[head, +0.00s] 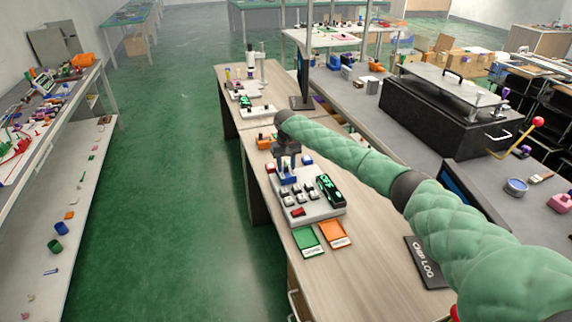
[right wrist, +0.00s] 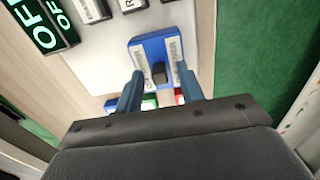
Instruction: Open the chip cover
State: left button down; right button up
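A white panel (head: 312,212) with several switches lies on the wooden bench. A blue housing (head: 289,180) with white labels sits at its far left corner; I cannot tell whether it is the chip cover. The right wrist view shows this blue housing (right wrist: 153,44) with a small black knob (right wrist: 159,73) in it. My right gripper (head: 287,163) is above the housing. In the right wrist view, its two fingers (right wrist: 160,75) stand apart on either side of the knob, with gaps, holding nothing visible. My left gripper is out of view.
A black display (head: 330,189) with green lettering stands on the panel's right; it reads OFF in the right wrist view (right wrist: 40,22). Green (head: 308,240) and orange (head: 335,233) cards lie in front. A black box with a clear lid (head: 452,85) is at right.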

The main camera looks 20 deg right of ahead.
jog(key=shift+c, duration=0.2)
